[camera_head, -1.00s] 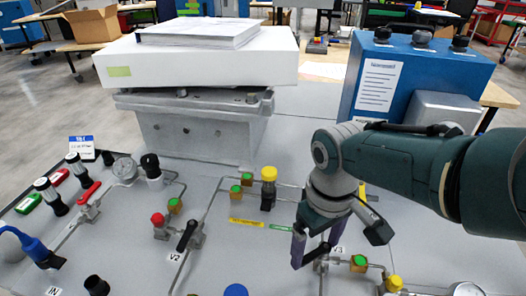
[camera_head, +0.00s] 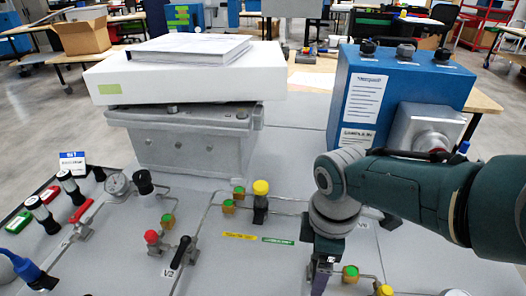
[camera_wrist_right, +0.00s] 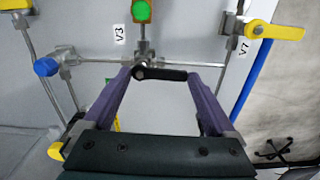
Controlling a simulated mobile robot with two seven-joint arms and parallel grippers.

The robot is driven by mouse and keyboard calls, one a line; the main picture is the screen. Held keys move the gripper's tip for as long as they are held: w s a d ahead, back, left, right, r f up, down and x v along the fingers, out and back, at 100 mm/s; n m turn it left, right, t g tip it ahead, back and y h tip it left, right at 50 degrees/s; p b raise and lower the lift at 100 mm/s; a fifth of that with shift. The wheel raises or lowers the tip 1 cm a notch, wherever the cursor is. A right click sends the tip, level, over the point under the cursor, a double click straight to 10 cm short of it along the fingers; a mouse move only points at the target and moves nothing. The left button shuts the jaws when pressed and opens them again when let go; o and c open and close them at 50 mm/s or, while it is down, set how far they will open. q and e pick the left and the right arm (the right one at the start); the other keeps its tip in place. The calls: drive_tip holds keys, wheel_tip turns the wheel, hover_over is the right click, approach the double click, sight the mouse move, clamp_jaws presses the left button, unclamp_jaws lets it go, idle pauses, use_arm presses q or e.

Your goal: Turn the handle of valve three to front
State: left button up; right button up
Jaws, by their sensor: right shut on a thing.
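Valve three, labelled V3, shows in the right wrist view with its short black handle (camera_wrist_right: 160,74) lying across the picture. My right gripper (camera_wrist_right: 159,77) has one purple finger at each end of the handle and is shut on it lengthwise. In the head view my right gripper (camera_head: 320,278) points down over the valve near the bottom edge; its fingers are seen almost edge-on and hide the handle. The V3 label (camera_wrist_right: 120,34) is beside the pipe. My left gripper is in neither current view.
Valve V2's black handle (camera_head: 181,252) stands left of my right gripper. A yellow-capped fitting (camera_head: 260,188) and green-topped fittings (camera_head: 350,271) are close by. A blue box (camera_head: 400,90) stands behind my right arm. In the wrist view, a yellow handle (camera_wrist_right: 275,31) is at V7.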

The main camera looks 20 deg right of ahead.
drive_tip(key=shift+d+n, duration=0.1)
drive_tip(key=shift+n, duration=0.3)
drive_tip(key=o, duration=1)
drive_tip(key=shift+o, duration=0.2)
wheel_tip(320, 180, up, 10)
drive_tip(key=p, duration=0.6)
drive_tip(key=shift+p, duration=0.4)
drive_tip(key=shift+s, duration=0.1)
